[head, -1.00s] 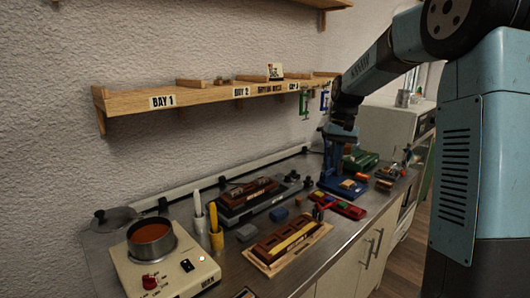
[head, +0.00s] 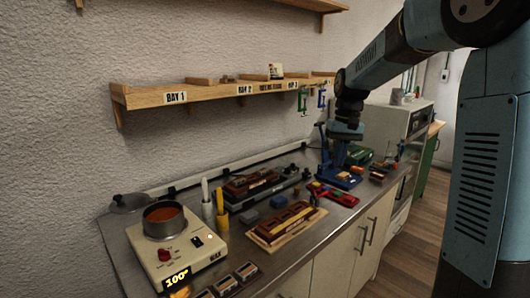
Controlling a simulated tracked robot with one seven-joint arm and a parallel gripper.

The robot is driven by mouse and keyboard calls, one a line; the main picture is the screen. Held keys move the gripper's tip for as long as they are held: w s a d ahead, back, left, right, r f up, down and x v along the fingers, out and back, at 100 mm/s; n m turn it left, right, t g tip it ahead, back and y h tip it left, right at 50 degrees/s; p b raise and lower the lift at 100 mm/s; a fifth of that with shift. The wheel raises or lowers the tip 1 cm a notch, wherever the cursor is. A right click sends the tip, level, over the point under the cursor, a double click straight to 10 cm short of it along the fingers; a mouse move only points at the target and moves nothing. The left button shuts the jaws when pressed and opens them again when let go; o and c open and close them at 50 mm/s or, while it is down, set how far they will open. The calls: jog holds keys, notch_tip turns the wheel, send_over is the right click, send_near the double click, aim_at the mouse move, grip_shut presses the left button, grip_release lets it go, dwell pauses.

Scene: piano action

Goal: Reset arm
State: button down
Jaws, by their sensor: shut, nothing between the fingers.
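My arm comes in from the upper right of the head view and bends down over the far part of the bench. My gripper (head: 340,158) is at its lower end, small and dark, pointing down. It is shut with nothing in it. It appears just above or in front of a blue stand (head: 336,176); I cannot tell the gap between them. The fingertips are hard to make out against the blue stand.
The steel bench (head: 265,262) holds a wax heater (head: 185,255) with a pot, a wooden block on a board (head: 283,224), a dark tray (head: 255,188), and a red tool (head: 333,195). A wall shelf (head: 150,97) runs above, with clamps (head: 302,100) hanging. A white appliance (head: 385,125) stands behind.

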jog(key=s+d+r+t+h, duration=0.1)
jog(key=s+t, duration=0.5)
jog(key=s, duration=2.3)
jog(key=shift+d+r+m, duration=0.3)
jog(key=shift+d+r, duration=0.05)
jog(key=shift+r, duration=0.35)
